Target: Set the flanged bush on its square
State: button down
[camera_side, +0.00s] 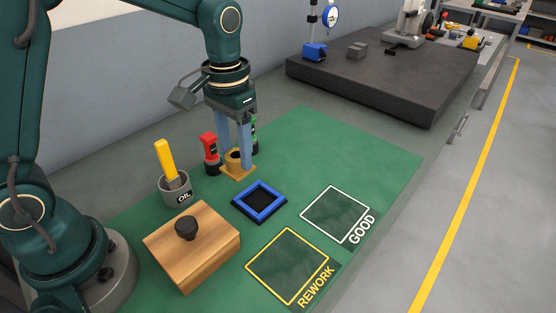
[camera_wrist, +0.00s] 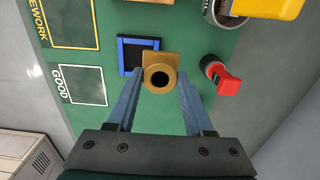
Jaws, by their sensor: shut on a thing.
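The brass-coloured flanged bush (camera_side: 237,162), with a round collar and a square flange, is between the fingers of my gripper (camera_side: 238,160). My gripper is shut on it. In the wrist view the bush (camera_wrist: 160,72) shows its dark bore and sits between both fingertips (camera_wrist: 160,78). I cannot tell whether its flange touches the green mat or is slightly above it. A blue-framed square (camera_side: 274,190) with a dark middle lies just to the right of and nearer than the bush; the frame also shows in the wrist view (camera_wrist: 121,57), beside the bush, and is empty.
White GOOD square (camera_side: 341,190) and yellow REWORK square (camera_side: 268,246) are empty. A red-topped item (camera_side: 209,147) stands close left of my gripper, a green one (camera_side: 254,134) behind. The OIL pot (camera_side: 176,193) and wooden block (camera_side: 200,255) stand left and front.

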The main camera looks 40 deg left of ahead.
jog(key=s+a+r, duration=0.2)
jog(key=a+r, duration=0.2)
jog(key=a, duration=0.3)
notch_tip(320, 180, up, 4)
jog(key=s+d, duration=0.1)
jog(key=d, duration=0.2)
jog(key=w+f, duration=0.1)
jog(key=f, duration=0.2)
jog(key=w+f, duration=0.1)
jog(key=f, duration=0.3)
jog(key=w+f, duration=0.1)
jog(key=f, duration=0.3)
jog(key=shift+f, duration=1.95)
jog(key=shift+f, duration=0.15)
jog(key=c, duration=0.6)
grip_release()
